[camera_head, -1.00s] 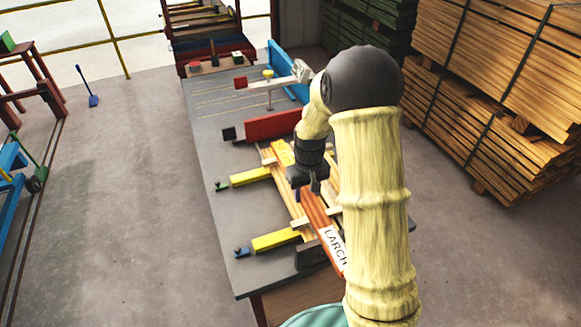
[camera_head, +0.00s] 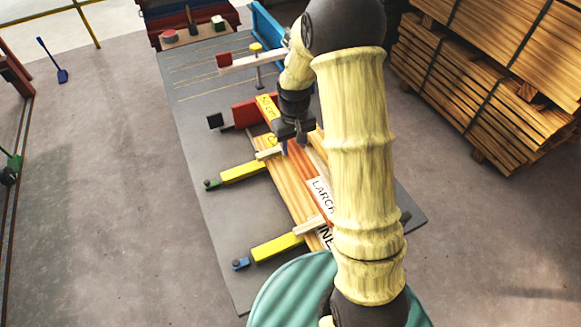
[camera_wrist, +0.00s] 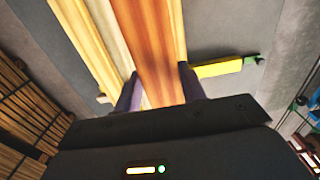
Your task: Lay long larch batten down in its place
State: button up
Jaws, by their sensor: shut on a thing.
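The long larch batten (camera_head: 322,192) is reddish brown with a white LARCH label near its lower end. It lies lengthwise over the grey table, along other pale boards (camera_head: 285,188). My gripper (camera_head: 294,140) is shut on it; in the wrist view the two dark fingers (camera_wrist: 162,92) stand on either side of the reddish batten (camera_wrist: 150,40). Pale boards run beside it on the left in the wrist view. My arm hides part of the right side of the boards. I cannot tell whether the batten touches what is under it.
Yellow clamps (camera_head: 243,172) and (camera_head: 275,246) reach in from the table's left side. A red block (camera_head: 248,113) and a blue rail (camera_head: 268,30) stand farther back on the grey table (camera_head: 215,220). Stacked timber (camera_head: 480,100) stands at the right.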

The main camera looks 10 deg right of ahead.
jog(key=shift+s+r, duration=0.1)
jog(key=shift+s, duration=0.05)
jog(key=shift+f+p, duration=0.65)
jog(key=shift+f, duration=2.3)
notch_tip(320, 180, down, 4)
jog(key=shift+r+p, duration=0.25)
jog(key=shift+p, duration=0.3)
jog(key=shift+f, duration=0.35)
jog(key=shift+f+b, duration=0.3)
jog(key=shift+f, duration=0.05)
jog(key=shift+f, duration=0.25)
